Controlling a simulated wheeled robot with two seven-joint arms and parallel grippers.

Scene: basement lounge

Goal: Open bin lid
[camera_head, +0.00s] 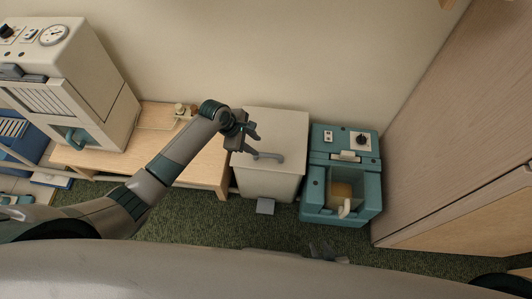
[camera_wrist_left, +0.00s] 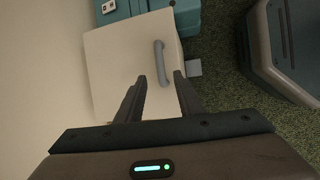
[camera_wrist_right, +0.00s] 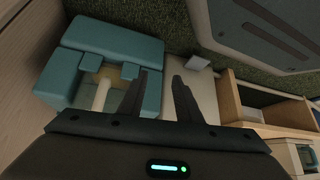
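The bin (camera_head: 272,180) is a cream box with a flat closed lid (camera_head: 285,127). A grey handle (camera_head: 266,155) is on the lid, and a grey pedal (camera_head: 265,206) sticks out at the base. My left gripper (camera_head: 252,137) is open and empty above the lid's left side. In the left wrist view the lid (camera_wrist_left: 125,62) and handle (camera_wrist_left: 162,63) lie ahead of the open fingers (camera_wrist_left: 160,90). My right gripper (camera_head: 322,249) is low at the front, partly hidden by my body. In the right wrist view its fingers (camera_wrist_right: 159,85) are apart and empty, with the pedal (camera_wrist_right: 198,63) beyond.
A teal machine (camera_head: 318,188) stands close to the bin's right, beside a wooden cabinet (camera_head: 470,205). A low wooden table (camera_head: 205,165) is close on the left, with a cream appliance (camera_head: 105,85) on it. Green carpet (camera_head: 220,215) is free in front.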

